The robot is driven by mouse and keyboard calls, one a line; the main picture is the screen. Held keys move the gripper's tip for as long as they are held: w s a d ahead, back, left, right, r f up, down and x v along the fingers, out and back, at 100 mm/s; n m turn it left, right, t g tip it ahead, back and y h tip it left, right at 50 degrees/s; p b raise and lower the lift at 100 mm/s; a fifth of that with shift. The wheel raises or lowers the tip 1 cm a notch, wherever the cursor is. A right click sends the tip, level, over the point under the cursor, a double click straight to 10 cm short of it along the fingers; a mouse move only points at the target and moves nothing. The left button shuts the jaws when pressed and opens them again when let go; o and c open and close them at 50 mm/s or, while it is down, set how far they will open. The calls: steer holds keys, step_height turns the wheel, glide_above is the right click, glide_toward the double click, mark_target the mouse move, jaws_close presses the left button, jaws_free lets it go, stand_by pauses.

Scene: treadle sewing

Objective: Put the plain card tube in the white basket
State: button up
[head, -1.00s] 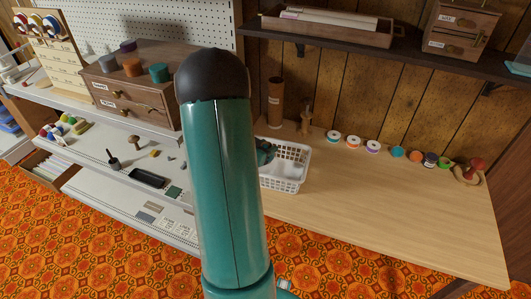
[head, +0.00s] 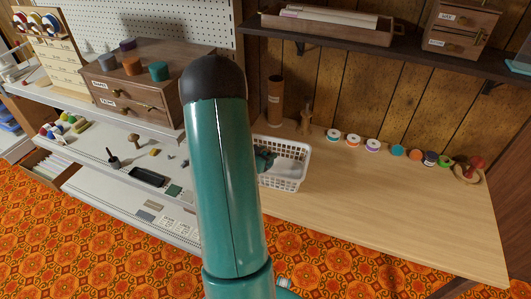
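The white basket (head: 286,183) stands on the wooden table, its left part hidden behind my arm. A dark teal piece that looks like part of my gripper (head: 265,159) shows at the basket's left side, over or inside it. Its fingertips are not clear, and I cannot tell whether it holds anything. A tall brown tube (head: 275,100) stands upright behind the basket against the panelled wall. It seems to bear a small pale mark, so I cannot tell whether it is the plain card tube. No other card tube shows clearly.
A small wooden stand (head: 306,119) is right of the brown tube. Several thread spools (head: 373,145) line the table's back edge, with a red-knobbed object (head: 475,167) at the right end. The table's front and middle (head: 390,205) are clear. A dark shelf (head: 400,48) overhangs the back.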

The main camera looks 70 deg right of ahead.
steer(key=o, duration=0.3)
steer(key=shift+o, duration=0.2)
steer(key=shift+r, duration=0.1)
steer(key=shift+r, duration=0.25)
steer(key=v, duration=1.2)
steer(key=shift+r, duration=0.3)
